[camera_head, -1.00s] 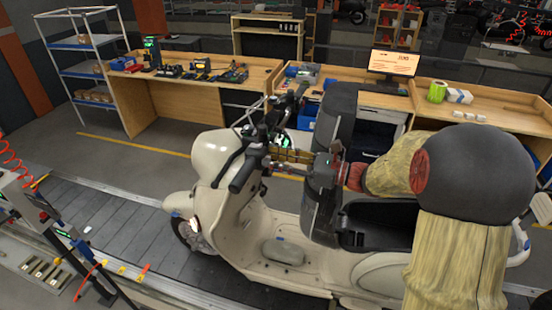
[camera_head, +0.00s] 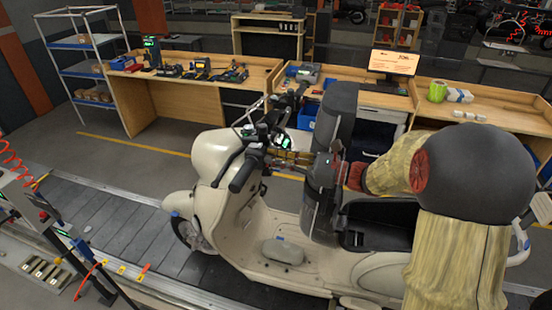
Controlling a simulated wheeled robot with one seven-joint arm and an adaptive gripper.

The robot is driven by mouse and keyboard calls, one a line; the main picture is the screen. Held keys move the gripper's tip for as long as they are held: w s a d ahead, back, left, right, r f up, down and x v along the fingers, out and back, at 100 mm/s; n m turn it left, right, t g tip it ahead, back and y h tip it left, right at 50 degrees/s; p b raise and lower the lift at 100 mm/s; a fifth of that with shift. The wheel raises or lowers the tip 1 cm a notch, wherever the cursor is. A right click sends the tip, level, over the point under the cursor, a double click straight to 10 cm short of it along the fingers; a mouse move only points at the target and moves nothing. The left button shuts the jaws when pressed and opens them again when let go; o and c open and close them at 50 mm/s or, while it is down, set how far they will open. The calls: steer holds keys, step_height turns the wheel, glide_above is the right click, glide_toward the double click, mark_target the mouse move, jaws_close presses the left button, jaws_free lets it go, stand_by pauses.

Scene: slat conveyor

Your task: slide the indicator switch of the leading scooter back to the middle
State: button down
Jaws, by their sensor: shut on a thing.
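The leading scooter (camera_head: 210,160) is cream-coloured and stands upright on the slat conveyor, its front toward the left. Its handlebar has a black grip (camera_head: 241,177) on the near side and a lit green display (camera_head: 283,141). My gripper (camera_head: 272,154) reaches in from the right, level with the handlebar, its fingers at the switch housing just inboard of the near grip. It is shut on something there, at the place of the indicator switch. The switch is too small and too covered by the fingers for its position to be seen.
The slat conveyor (camera_head: 112,224) is empty ahead of the scooter. A control post (camera_head: 45,225) stands at the left. Wooden benches (camera_head: 175,92) with tools and a monitor (camera_head: 393,63) line the back. My arm passes above the open seat compartment (camera_head: 378,225).

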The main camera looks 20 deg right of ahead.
steer(key=shift+w+d, duration=0.3)
steer(key=shift+w, duration=0.15)
steer(key=c, duration=1.8)
jaws_free()
steer(key=shift+c, duration=0.2)
steer(key=shift+s+d, duration=0.1)
steer(key=shift+s, duration=0.05)
steer(key=v, duration=1.1)
steer(key=shift+s+d, duration=0.2)
steer(key=shift+d, duration=0.1)
